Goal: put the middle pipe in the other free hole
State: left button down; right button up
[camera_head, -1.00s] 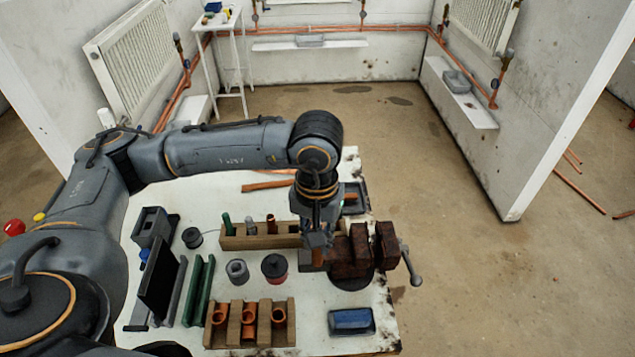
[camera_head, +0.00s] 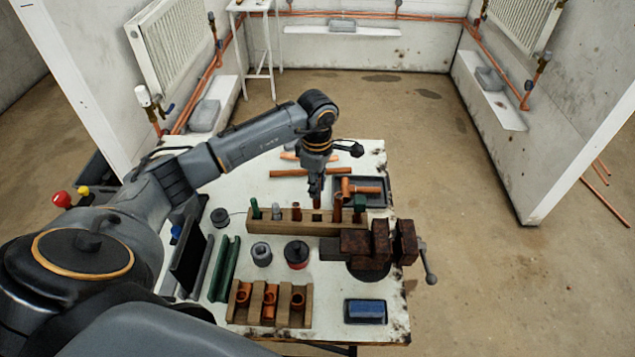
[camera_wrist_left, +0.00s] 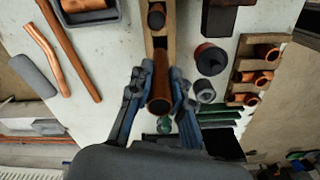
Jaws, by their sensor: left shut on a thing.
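A wooden block with a row of holes (camera_head: 285,226) stands on the table, with pipes upright in it. My left gripper (camera_head: 316,188) is shut on a copper pipe (camera_wrist_left: 160,82), held upright over the block. Its lower end appears just above the empty hole, which shows beside it in the left wrist view (camera_wrist_left: 160,43). My right gripper is not in view.
A rusty vise (camera_head: 368,245) stands close in front of the block's right end. A dark tray (camera_head: 372,193) with copper fittings lies behind it. A second wooden rack (camera_head: 284,313) with copper pieces, a red-black can (camera_head: 297,254) and a blue box (camera_head: 366,311) are in front.

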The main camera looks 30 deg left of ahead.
aim_at(318, 207)
pick_arm(q)
notch_tip(318, 207, down, 3)
jog(key=shift+b, duration=0.7)
jog(key=shift+f, duration=0.35)
jog(key=shift+r, duration=0.2)
jog(key=shift+d+f+b, duration=0.1)
jog(key=shift+f+b, duration=0.3)
jog(key=shift+b, duration=0.15)
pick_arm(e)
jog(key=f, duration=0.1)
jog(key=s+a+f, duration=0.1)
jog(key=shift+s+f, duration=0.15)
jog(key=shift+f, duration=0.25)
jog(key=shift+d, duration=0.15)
pick_arm(q)
jog(key=shift+f+b, duration=0.55)
jog(key=shift+b, duration=0.05)
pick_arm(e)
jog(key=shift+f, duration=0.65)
